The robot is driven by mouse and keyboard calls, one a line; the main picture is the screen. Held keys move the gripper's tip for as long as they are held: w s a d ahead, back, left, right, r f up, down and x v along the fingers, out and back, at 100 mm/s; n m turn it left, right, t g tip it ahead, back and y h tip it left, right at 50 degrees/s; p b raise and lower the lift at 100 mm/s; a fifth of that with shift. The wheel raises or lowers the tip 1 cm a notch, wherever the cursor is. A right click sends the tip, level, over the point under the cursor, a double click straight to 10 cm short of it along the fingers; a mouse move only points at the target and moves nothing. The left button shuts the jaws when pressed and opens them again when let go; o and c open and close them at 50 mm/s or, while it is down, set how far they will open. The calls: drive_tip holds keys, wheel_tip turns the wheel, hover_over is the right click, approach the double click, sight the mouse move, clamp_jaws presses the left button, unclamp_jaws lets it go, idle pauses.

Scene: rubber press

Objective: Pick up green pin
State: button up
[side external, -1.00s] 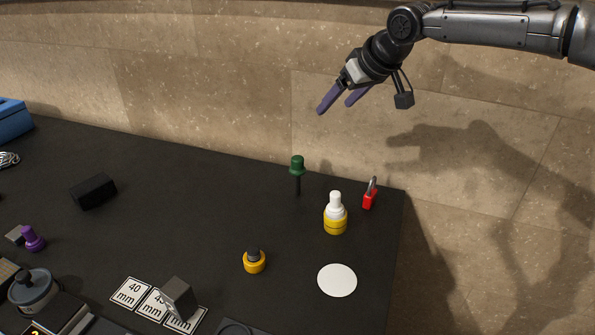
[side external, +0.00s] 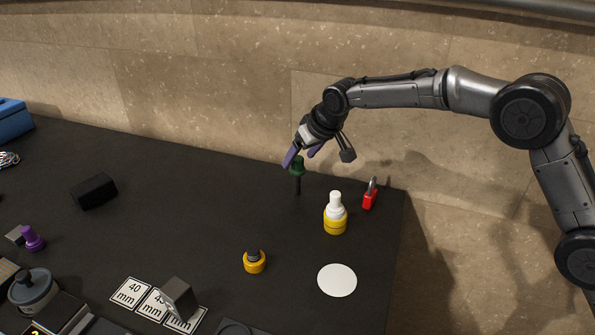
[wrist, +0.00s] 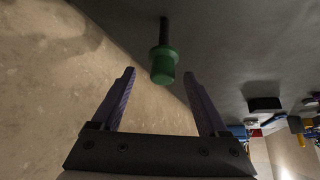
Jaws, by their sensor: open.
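The green pin (side external: 297,167) stands upright on the dark table near its back edge, with a green head on a thin dark shaft. My gripper (side external: 302,159) is at the height of the green head, tilted down to the left, its purple fingers close to it. In the wrist view the green pin (wrist: 163,65) shows between and just beyond the fingertips of my gripper (wrist: 158,73). The fingers are open and hold nothing.
A white and yellow bottle (side external: 335,213) and a red padlock (side external: 370,195) stand to the right of the pin. An orange knob (side external: 254,261) and a white disc (side external: 337,280) lie nearer the front. A black block (side external: 94,192) is left; the table between is clear.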

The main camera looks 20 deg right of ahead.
sight(293, 164)
drive_tip(key=x, duration=0.5)
drive_tip(key=shift+a, duration=0.2)
drive_tip(key=shift+r, duration=0.1)
clamp_jaws()
